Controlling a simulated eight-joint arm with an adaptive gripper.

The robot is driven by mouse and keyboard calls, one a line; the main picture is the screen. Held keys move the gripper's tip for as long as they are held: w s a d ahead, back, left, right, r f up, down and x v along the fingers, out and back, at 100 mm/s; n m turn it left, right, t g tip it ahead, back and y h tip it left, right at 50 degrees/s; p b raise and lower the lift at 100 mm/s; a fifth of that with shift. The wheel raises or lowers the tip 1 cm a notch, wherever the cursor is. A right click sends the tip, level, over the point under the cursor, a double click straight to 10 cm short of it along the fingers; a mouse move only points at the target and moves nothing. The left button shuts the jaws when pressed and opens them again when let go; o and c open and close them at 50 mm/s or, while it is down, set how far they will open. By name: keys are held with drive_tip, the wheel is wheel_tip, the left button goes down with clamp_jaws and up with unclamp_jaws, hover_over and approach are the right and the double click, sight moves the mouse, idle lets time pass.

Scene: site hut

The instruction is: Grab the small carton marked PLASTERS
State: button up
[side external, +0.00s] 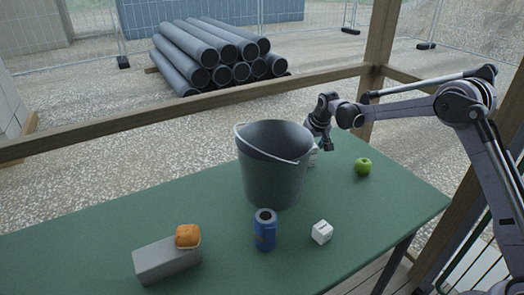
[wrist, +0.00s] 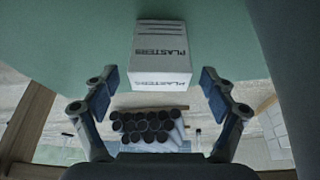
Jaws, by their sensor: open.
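The white carton (wrist: 160,50) marked PLASTERS rests on the green table in the wrist view, where it shows upside down. My gripper (wrist: 160,92) is open, its two blue-padded fingers apart to either side, with the carton centred between them and just beyond the tips. Nothing is between the pads. In the side external view, my gripper (side external: 321,147) is low at the table's far side, just right of the bucket. A white piece (side external: 314,157) beside it, mostly hidden by the bucket, looks like the carton.
The grey bucket (side external: 271,172) stands close left of my gripper. A green apple (side external: 363,167) is to the right. A wooden rail (side external: 190,105) runs behind.

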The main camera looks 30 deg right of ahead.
drive_tip(key=shift+w+f, duration=0.15)
drive_tip(key=shift+f, duration=0.25)
drive_tip(key=c, duration=1.1)
drive_tip(key=shift+r, duration=0.1)
drive_tip(key=shift+c, duration=0.2)
